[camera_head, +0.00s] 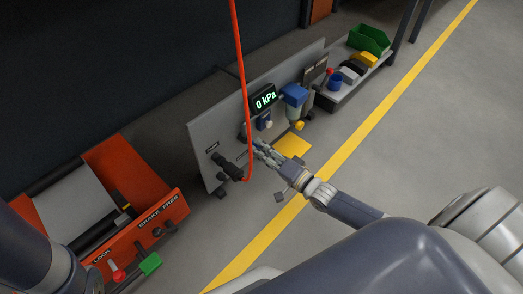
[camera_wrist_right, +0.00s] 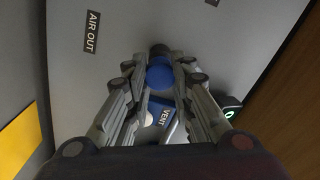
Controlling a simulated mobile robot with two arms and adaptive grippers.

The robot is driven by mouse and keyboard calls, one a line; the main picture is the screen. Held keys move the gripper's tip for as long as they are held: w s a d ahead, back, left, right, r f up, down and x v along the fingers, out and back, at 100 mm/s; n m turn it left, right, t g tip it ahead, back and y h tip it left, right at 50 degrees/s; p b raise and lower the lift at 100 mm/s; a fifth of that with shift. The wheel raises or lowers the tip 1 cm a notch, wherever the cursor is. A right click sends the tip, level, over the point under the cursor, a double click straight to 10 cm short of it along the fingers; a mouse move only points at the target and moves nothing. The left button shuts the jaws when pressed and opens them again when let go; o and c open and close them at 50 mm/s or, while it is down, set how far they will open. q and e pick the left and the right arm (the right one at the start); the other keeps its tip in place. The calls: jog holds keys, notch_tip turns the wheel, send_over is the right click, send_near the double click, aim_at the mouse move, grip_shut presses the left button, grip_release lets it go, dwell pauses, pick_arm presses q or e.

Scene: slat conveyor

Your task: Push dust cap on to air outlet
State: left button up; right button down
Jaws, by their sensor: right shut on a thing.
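In the right wrist view, my right gripper (camera_wrist_right: 160,78) is shut on a round blue dust cap (camera_wrist_right: 160,73). A short dark stub (camera_wrist_right: 159,49), which looks like the air outlet, shows just beyond the cap on the grey panel (camera_wrist_right: 105,75). The cap appears in line with the stub; I cannot tell whether they touch. An "AIR OUT" label (camera_wrist_right: 92,33) is left of the stub. In the head view, my right gripper (camera_head: 258,147) is at the face of the grey panel (camera_head: 205,133), and its fingers hide the cap. My left gripper is out of view.
A red hose (camera_head: 240,70) hangs to a black coupling (camera_head: 229,168) left of the right gripper. A 0 kPa display (camera_head: 265,101) and a blue filter unit (camera_head: 295,95) sit above right. An orange unit (camera_head: 125,175) stands left. A blue VENT part (camera_wrist_right: 165,125) is near the fingers.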

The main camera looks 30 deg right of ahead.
jog(key=shift+x, duration=0.85)
dwell(0.3)
jog(key=c, duration=1.3)
grip_release()
jog(key=v, duration=1.2)
jog(key=shift+s, duration=0.15)
